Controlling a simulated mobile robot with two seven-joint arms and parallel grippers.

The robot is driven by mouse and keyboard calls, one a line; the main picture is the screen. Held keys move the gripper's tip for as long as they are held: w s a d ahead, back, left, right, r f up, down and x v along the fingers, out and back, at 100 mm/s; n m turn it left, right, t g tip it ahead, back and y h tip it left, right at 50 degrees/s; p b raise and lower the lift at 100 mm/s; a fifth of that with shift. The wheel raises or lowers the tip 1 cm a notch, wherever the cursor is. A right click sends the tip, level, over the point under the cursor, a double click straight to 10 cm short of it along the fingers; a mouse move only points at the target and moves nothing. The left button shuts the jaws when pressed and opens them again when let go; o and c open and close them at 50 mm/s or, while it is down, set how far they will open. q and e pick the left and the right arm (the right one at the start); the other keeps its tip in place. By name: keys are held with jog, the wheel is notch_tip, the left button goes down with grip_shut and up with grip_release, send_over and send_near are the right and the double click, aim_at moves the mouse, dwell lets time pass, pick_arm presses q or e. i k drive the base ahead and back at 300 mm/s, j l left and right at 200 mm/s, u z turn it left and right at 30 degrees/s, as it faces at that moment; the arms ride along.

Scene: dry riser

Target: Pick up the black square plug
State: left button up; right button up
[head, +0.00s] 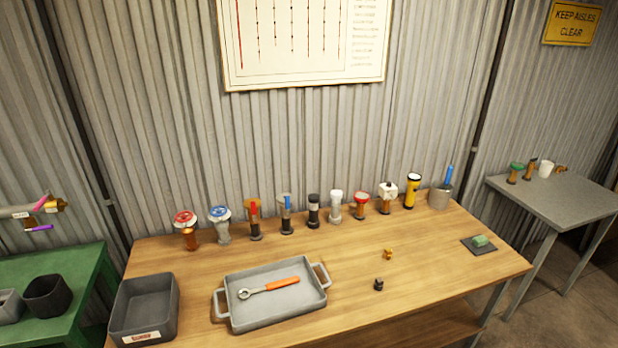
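A small black plug (378,285) sits on the wooden table (450,262), right of the grey tray and near the table's front edge. It is small in the head view; its top looks blocky, but its exact shape is hard to tell. A small brass fitting (388,254) lies just behind it, apart from it. Neither of my grippers shows in the head view.
A grey handled tray (240,325) holds an orange-handled wrench (268,288). A dark grey bin (172,300) stands at the left.

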aim_at(379, 284)
jog(key=i+l+u, duration=0.1)
jog(key=l, duration=0.2)
jog(key=i+l+u, duration=0.1)
jog(key=l, duration=0.25)
jog(key=i+l, duration=0.2)
jog(key=l, duration=0.15)
jog(key=i+l+u, duration=0.15)
jog(key=l, duration=0.2)
